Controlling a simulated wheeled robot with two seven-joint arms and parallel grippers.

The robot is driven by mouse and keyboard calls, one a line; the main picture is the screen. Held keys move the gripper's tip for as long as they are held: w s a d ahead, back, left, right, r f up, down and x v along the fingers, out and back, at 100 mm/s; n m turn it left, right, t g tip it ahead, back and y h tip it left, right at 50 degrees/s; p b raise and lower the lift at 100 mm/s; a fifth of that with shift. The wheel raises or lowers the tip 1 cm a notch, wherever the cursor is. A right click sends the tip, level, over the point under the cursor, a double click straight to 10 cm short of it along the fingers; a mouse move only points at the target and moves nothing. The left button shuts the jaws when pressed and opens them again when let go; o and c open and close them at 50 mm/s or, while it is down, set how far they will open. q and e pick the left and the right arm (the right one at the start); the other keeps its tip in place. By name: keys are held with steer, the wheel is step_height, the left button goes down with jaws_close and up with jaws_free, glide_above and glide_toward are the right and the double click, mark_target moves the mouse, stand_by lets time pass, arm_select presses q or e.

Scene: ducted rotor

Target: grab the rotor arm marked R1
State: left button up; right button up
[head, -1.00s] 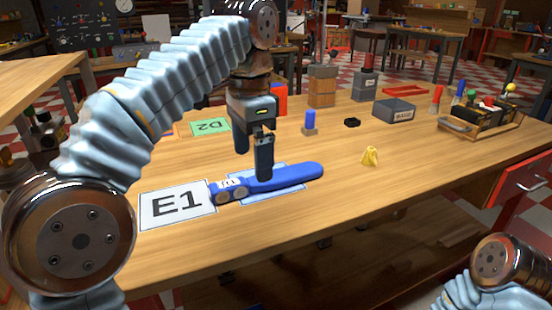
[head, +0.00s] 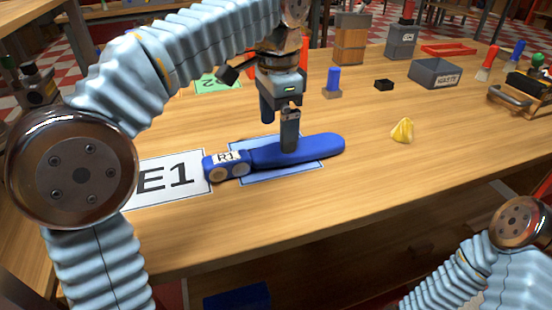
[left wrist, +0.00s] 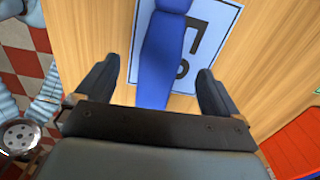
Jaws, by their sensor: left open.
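The blue rotor arm (head: 315,148) marked R1 lies on a pale blue card on the table, its labelled end with two round holes at the left. My left gripper (head: 279,135) is open above and around the middle of the rotor arm; one finger hides part of it. In the left wrist view the rotor arm (left wrist: 160,65) runs between the two open fingers (left wrist: 155,90), with space on both sides. I cannot tell whether the fingers reach down to the table. My right gripper is out of view; only part of my right arm shows at the lower right.
A white card marked E1 (head: 165,180) lies left of the rotor arm. A green card (head: 218,81), a blue-topped peg block (head: 332,82), a small black part (head: 384,85), a grey waste bin (head: 434,73) and a crumpled yellow cloth (head: 402,131) stand behind and right. The front right table is clear.

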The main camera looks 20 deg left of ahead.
mark_target(275, 151)
arm_select(q)
steer(key=f, duration=0.3)
steer(key=f+b, duration=0.1)
steer(key=f, duration=0.1)
steer(key=shift+a+f, duration=0.2)
steer(key=shift+f, duration=0.2)
steer(key=c, duration=1.4)
steer(key=shift+o, duration=0.2)
